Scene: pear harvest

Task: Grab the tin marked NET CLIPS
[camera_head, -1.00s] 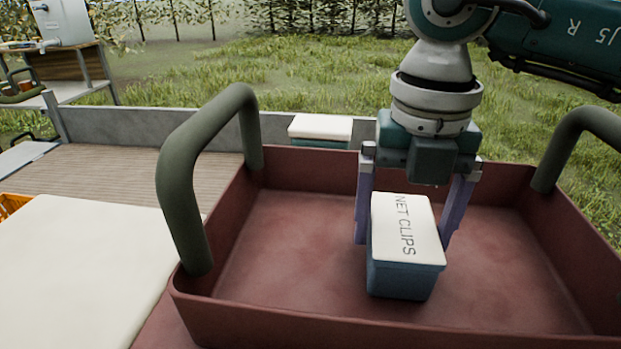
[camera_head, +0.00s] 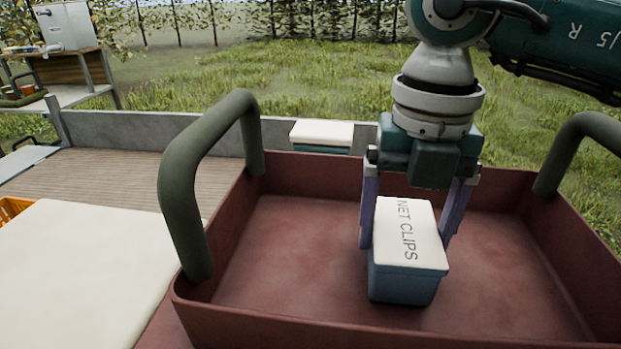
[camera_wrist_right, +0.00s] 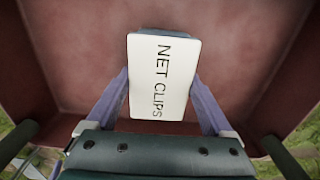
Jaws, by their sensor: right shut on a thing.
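The tin marked NET CLIPS (camera_head: 408,250) is a blue box with a white lid, inside the dark red tray (camera_head: 245,322). My right gripper (camera_head: 408,238) comes down from above and is shut on the tin, one purple finger on each side. In the right wrist view the tin's lid (camera_wrist_right: 163,75) shows between the fingers, its lettering readable. The tin is upright; I cannot tell whether its base touches the tray floor. My left gripper is not in view.
The tray has tall green handles (camera_head: 185,180) at both ends. A pale flat surface (camera_head: 80,270) lies to its left. Another white-lidded box (camera_head: 322,134) stands behind the tray, by a low grey wall (camera_head: 150,130). The tray floor around the tin is clear.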

